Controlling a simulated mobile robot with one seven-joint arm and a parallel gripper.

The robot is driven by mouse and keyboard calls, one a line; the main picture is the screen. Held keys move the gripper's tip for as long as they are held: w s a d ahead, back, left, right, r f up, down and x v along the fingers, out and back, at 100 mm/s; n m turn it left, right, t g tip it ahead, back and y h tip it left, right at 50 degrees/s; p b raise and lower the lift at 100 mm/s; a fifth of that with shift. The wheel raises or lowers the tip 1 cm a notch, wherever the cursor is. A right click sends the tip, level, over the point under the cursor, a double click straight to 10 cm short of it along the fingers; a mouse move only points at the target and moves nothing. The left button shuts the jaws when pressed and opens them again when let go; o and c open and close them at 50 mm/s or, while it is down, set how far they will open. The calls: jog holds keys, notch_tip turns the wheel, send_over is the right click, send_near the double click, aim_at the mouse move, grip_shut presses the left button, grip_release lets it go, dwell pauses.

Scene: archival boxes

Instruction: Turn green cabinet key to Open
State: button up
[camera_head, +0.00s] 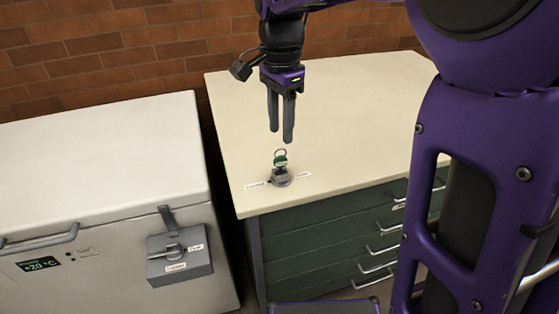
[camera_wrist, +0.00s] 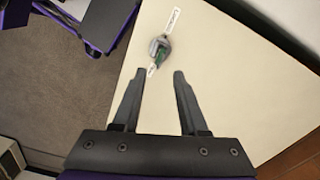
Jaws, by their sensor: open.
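The green key (camera_head: 280,160) stands in a small grey lock (camera_head: 281,178) on the cabinet top, near its front left corner. A ring shows above the key. White labels lie on either side of the lock; their text is too small to read surely. In the wrist view the green key (camera_wrist: 161,55) and lock lie beyond the fingertips, left of the middle between them. My gripper (camera_head: 281,138) is open and empty above the cabinet top, its fingers pointing down. It also shows in the wrist view (camera_wrist: 157,75), with the two fingers apart and not touching the key.
The key's cabinet (camera_head: 345,120) has a cream top and green drawers with metal handles. A white chest freezer (camera_head: 100,160) stands at the left, with a grey latch box (camera_head: 180,256) on its front. A brick wall (camera_head: 130,45) runs behind. The top around the lock is clear.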

aim_at(281, 157)
jog(key=m, duration=0.2)
jog(key=shift+f+m+b, duration=0.15)
jog(key=shift+m+b, duration=0.15)
jog(key=shift+b, duration=0.1)
jog(key=shift+f+m, duration=0.15)
jog(key=shift+m, duration=0.45)
jog(key=shift+f+b, duration=0.45)
jog(key=shift+f, duration=3.15)
grip_shut()
